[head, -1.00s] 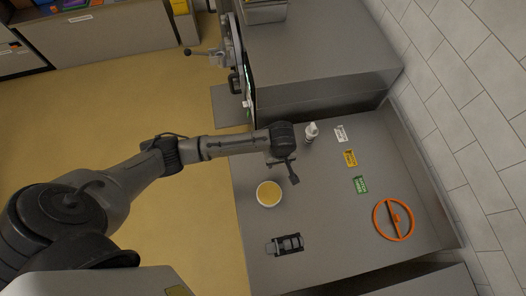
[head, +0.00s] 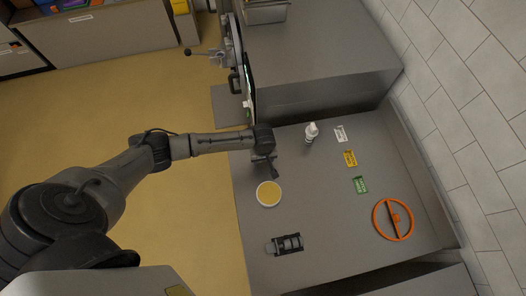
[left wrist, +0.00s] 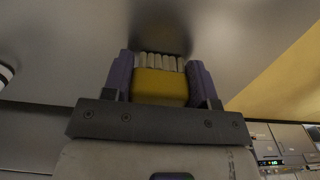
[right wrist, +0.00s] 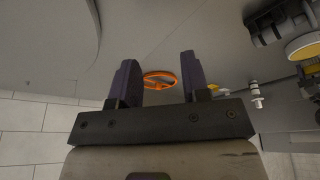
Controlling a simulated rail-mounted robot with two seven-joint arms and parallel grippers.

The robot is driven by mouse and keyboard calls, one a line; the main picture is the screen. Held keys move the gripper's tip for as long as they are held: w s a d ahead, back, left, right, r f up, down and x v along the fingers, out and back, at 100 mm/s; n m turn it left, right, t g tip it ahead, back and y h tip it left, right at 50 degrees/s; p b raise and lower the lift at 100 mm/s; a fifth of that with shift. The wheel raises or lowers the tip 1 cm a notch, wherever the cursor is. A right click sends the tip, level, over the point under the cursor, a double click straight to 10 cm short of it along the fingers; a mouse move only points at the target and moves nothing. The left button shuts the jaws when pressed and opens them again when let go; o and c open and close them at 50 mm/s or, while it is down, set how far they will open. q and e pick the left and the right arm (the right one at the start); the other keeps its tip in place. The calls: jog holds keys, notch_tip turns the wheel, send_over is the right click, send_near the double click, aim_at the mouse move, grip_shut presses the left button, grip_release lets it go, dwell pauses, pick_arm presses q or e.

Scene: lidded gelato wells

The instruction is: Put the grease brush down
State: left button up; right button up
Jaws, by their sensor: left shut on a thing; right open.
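The grease brush (left wrist: 160,88) has a yellow block and a row of pale bristles (left wrist: 160,62). My left gripper (left wrist: 158,75) is shut on its yellow block, with a finger on each side and the bristles facing a grey surface. In the head view my left gripper (head: 268,172) is over the grey counter (head: 335,200), just above the round tub of yellow stuff in the picture. The brush is hard to make out there. My right gripper (right wrist: 157,75) is open and empty in the right wrist view; I do not see it in the head view.
The white-rimmed yellow tub (head: 268,194) and a black clamp-like device (head: 285,244) stand near the counter's left edge. A white bottle (head: 311,132), white, yellow and green cards (head: 350,158), and an orange wheel (head: 393,219) lie to the right. The counter's middle is clear.

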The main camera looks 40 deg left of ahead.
dwell(0.3)
pick_arm(q)
jog(key=o, duration=0.8)
jog(key=shift+f, duration=0.1)
pick_arm(e)
jog(key=shift+d, duration=0.15)
